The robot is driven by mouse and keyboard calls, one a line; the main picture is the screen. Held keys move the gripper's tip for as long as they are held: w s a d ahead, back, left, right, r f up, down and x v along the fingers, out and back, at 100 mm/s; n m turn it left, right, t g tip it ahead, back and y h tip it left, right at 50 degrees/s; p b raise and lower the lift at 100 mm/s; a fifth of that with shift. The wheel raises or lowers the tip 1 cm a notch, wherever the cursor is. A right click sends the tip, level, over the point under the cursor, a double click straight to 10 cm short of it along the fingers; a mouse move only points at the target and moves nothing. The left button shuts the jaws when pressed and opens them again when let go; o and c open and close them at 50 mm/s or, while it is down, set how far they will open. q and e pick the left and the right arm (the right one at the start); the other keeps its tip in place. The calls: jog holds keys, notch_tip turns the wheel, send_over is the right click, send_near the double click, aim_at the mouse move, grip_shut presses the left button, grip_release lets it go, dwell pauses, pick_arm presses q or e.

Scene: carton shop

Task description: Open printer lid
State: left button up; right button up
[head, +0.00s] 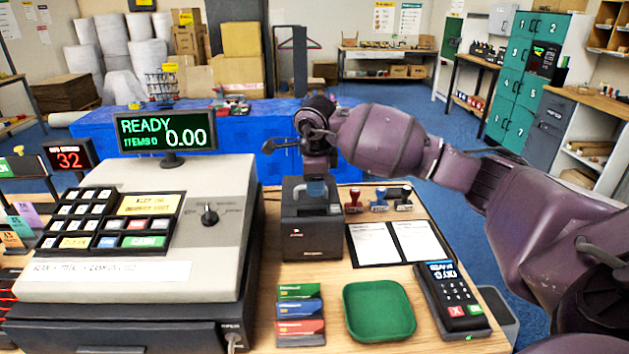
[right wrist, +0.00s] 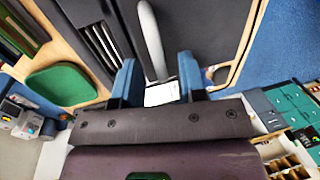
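The black receipt printer (head: 312,232) stands on the wooden counter, right of the cash register. Its lid looks shut, though my gripper partly hides the top. My right gripper (head: 316,188) points down at the printer's top. In the right wrist view my right gripper (right wrist: 158,82) has its two blue fingers apart. A curved light grey handle (right wrist: 151,38) on the dark printer surface runs into the gap between them. I cannot tell whether the fingers touch it. My left gripper is not in view.
The cash register (head: 140,235) stands close on the left. Stamps (head: 379,199), paper pads (head: 395,242), a card terminal (head: 452,300), a green tray (head: 379,311) and stacked cards (head: 300,314) surround the printer. A blue counter (head: 240,148) lies behind.

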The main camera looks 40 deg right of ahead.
jog(key=shift+c, duration=0.3)
grip_shut()
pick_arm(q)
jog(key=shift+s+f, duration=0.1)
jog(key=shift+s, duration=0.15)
